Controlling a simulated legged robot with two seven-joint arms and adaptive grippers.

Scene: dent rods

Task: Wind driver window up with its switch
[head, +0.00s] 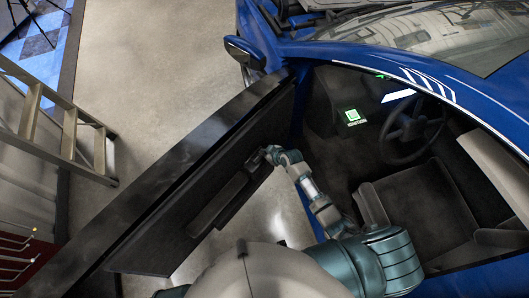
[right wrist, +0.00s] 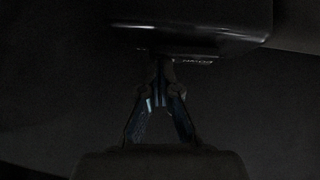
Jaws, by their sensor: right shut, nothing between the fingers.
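The open driver door (head: 150,232) of the blue car stands out to the left, its dark inner panel facing the car. An armrest (head: 218,205) runs along that panel. My right gripper (head: 258,160) is at the armrest's front end. In the right wrist view, my right gripper (right wrist: 160,65) is shut and empty, its fingertips up close to a small switch panel (right wrist: 192,59) with faint markings, under a dark rounded ledge (right wrist: 195,20). I cannot tell whether the tips touch the switch. The window glass is not clearly distinguishable along the door's top. My left gripper is out of view.
The driver seat (head: 425,205), steering wheel (head: 405,130) and a lit green screen (head: 352,115) are inside the car on the right. A step ladder (head: 68,135) stands at the left. Bare floor (head: 165,60) lies beyond the door. The right wrist view is very dark.

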